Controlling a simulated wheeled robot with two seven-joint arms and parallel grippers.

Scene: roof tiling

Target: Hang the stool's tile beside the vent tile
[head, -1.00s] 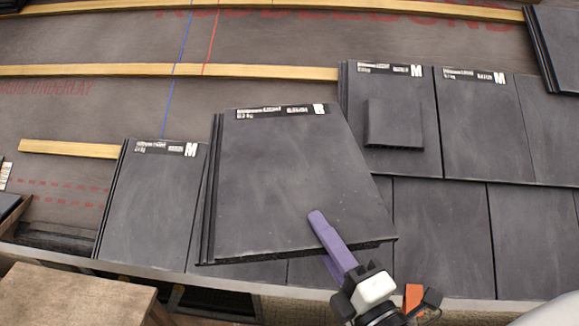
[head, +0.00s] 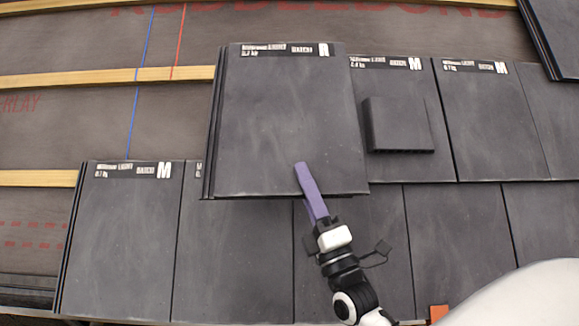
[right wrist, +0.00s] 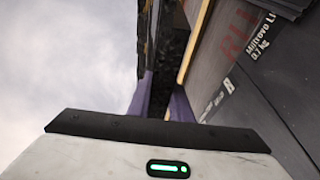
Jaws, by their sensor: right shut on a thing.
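The held tile (head: 285,120) is a dark slate-grey slab with a white label strip along its top edge. My right gripper (head: 306,178) is shut on its lower edge, with one purple finger over its face. In the right wrist view the purple fingers (right wrist: 160,98) flank the tile's dark edge. The vent tile (head: 365,80), with a raised square hood (head: 400,125), is just right of the held tile, which covers its left margin. Whether the held tile touches the roof is unclear. My left gripper is out of view.
Wooden battens (head: 110,80) cross the dark underlay (head: 60,130) to the left. A lower row of laid tiles (head: 125,240) runs below the held tile. More laid tiles (head: 490,120) continue to the right. A dark tile stack (head: 555,40) sits at upper right.

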